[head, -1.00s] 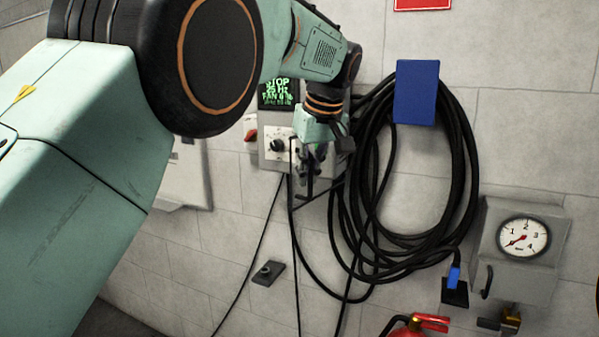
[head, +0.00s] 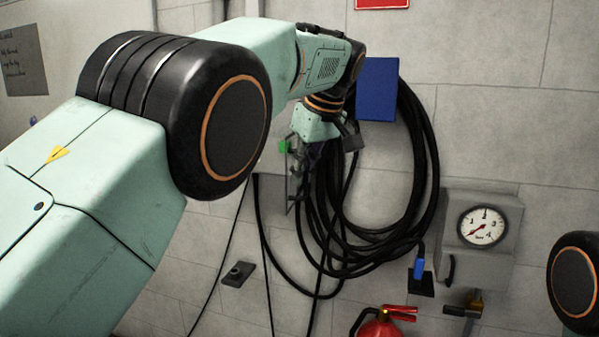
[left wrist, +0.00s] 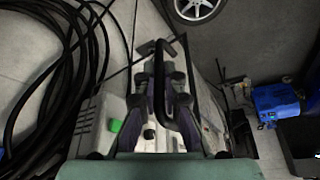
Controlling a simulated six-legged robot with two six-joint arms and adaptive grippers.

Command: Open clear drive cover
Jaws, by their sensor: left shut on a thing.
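My left gripper (head: 308,168) is shut at the wall, left of the black cable coil, in the head view. In the left wrist view its fingers (left wrist: 165,108) are on either side of a black bar handle (left wrist: 161,72). The thin dark-edged clear cover (head: 291,193) shows beside the gripper in the head view and appears to stand out from the wall; how far it is open is hard to tell. The drive's display and knob are hidden behind my left arm. My right gripper is out of view.
A black cable coil (head: 428,170) hangs beneath a blue plate (head: 377,89), very close to the gripper. A gauge box (head: 478,232) is right of it. A red extinguisher (head: 380,326) stands below. A blue motor-like unit (left wrist: 276,102) shows in the left wrist view.

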